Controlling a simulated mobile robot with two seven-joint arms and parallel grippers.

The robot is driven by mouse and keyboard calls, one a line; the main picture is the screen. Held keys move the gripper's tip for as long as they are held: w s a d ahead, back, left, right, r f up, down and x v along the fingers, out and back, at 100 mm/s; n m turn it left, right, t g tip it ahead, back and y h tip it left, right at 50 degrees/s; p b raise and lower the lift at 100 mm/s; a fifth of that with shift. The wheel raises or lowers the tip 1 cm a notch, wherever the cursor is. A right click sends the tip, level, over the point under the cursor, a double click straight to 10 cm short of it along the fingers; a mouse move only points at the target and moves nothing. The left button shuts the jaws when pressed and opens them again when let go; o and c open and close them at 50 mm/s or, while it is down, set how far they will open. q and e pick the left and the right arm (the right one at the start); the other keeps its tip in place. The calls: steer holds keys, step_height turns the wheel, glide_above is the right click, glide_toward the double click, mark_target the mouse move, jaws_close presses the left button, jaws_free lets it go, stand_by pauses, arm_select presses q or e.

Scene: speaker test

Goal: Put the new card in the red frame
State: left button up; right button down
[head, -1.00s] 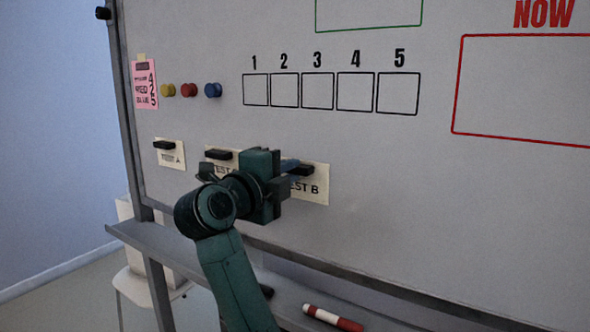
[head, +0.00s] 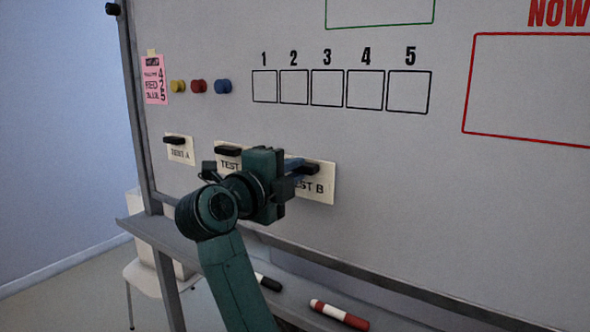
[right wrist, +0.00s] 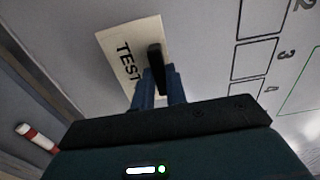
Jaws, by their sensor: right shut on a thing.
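My right gripper (head: 296,168) is shut on the black magnet (head: 311,169) at the top of the cream TEST B card (head: 318,190). The card lies flat against the whiteboard, as far as I can see. The right wrist view shows the blue fingers (right wrist: 158,90) on either side of the magnet (right wrist: 154,62), with "TEST" on the card (right wrist: 122,45) and its letter hidden. The red frame (head: 467,85) under "NOW" is at the upper right, cut off by the picture edge; its visible inside is bare. My left gripper is not in view.
The TEST A card (head: 181,155) and another TEST card (head: 228,165), partly hidden by my gripper, hang to the left under black magnets. A pink note (head: 155,80), coloured round magnets and numbered boxes are above. Markers lie on the tray (head: 388,322). The board between card B and the red frame is clear.

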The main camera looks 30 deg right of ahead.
steer(key=shift+a, duration=0.15)
steer(key=shift+p+v, duration=0.35)
steer(key=shift+v, duration=2.05)
steer(key=shift+s+a, duration=0.15)
steer(key=shift+a, duration=0.05)
